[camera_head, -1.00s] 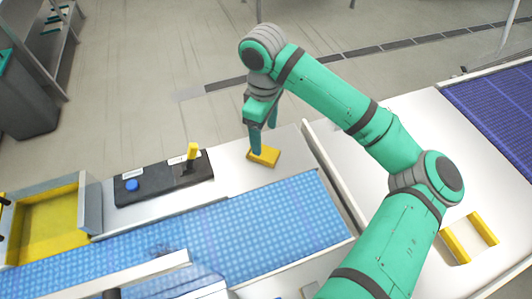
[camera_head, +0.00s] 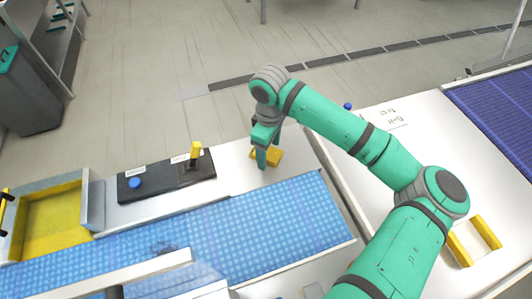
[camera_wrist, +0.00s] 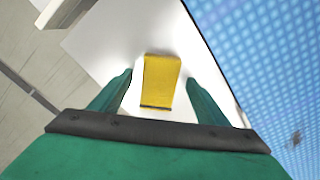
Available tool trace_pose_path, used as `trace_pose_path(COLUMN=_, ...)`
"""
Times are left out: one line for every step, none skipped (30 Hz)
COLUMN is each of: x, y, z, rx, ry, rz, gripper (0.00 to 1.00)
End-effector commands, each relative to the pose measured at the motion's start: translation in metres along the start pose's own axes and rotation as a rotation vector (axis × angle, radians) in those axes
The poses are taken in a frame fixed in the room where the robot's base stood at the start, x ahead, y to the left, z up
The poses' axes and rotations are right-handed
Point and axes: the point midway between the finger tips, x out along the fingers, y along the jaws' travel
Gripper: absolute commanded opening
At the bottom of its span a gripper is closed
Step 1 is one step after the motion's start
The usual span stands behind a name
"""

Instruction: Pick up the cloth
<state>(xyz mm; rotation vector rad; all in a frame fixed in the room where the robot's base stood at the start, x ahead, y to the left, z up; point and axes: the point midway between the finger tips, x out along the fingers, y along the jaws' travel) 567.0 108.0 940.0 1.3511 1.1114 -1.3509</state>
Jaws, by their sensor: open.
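The cloth (camera_head: 270,156) is a small yellow folded piece lying on the white surface beyond the blue belt. In the wrist view the cloth (camera_wrist: 160,80) lies flat between and ahead of the two fingers, with a dark edge at its near end. My gripper (camera_head: 269,163) points down at the cloth, and in the head view a finger hides part of it. In the wrist view my gripper (camera_wrist: 160,92) is open, with white surface showing between each finger and the cloth.
The blue belt (camera_head: 230,235) runs along the near side. A black panel (camera_head: 160,184) with a blue button (camera_head: 135,183) and a yellow lever (camera_head: 196,150) stands left of the cloth. A yellow-lined tray (camera_head: 50,222) is at far left. A yellow handle (camera_head: 486,232) is at right.

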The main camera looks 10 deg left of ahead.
Motion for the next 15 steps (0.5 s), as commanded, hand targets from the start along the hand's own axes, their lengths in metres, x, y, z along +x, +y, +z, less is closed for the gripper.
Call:
trace_pose_path(x=-0.0001, y=0.0000, z=0.0000, rx=0.000, ry=0.000, rz=0.000, gripper=0.69)
trace_pose_path(x=-0.0001, y=0.0001, z=0.0001, rx=0.000, ry=0.000, rz=0.000, gripper=0.69)
trace_pose_path(x=-0.0002, y=0.0001, z=0.0001, rx=0.000, ry=0.000, rz=0.000, gripper=0.64)
trace_pose_path(x=-0.0002, y=0.0000, z=0.0000, rx=0.000, ry=0.000, rz=0.000, gripper=0.57)
trace_pose_path(x=-0.0003, y=0.0000, z=0.0001, rx=0.000, ry=0.000, rz=0.000, gripper=0.50)
trace_pose_path(x=-0.0003, y=0.0000, z=0.0001, rx=0.000, ry=0.000, rz=0.000, gripper=0.40)
trace_pose_path(x=-0.0003, y=0.0000, z=0.0001, rx=0.000, ry=0.000, rz=0.000, gripper=0.33)
trace_pose_path(x=-0.0003, y=0.0000, z=0.0001, rx=0.000, ry=0.000, rz=0.000, gripper=0.26)
trace_pose_path(x=-0.0003, y=0.0000, z=0.0001, rx=0.000, ry=0.000, rz=0.000, gripper=0.24)
trace_pose_path(x=-0.0004, y=0.0000, z=0.0000, rx=0.000, ry=0.000, rz=0.000, gripper=0.24)
trace_pose_path(x=-0.0004, y=0.0000, z=0.0001, rx=0.000, ry=0.000, rz=0.000, gripper=0.20)
trace_pose_path(x=-0.0004, y=0.0000, z=0.0000, rx=0.000, ry=0.000, rz=0.000, gripper=0.20)
trace_pose_path(x=-0.0005, y=0.0000, z=0.0000, rx=0.000, ry=0.000, rz=0.000, gripper=0.20)
trace_pose_path(x=-0.0005, y=0.0000, z=0.0000, rx=0.000, ry=0.000, rz=0.000, gripper=0.20)
trace_pose_path(x=-0.0005, y=0.0000, z=0.0000, rx=0.000, ry=0.000, rz=0.000, gripper=0.20)
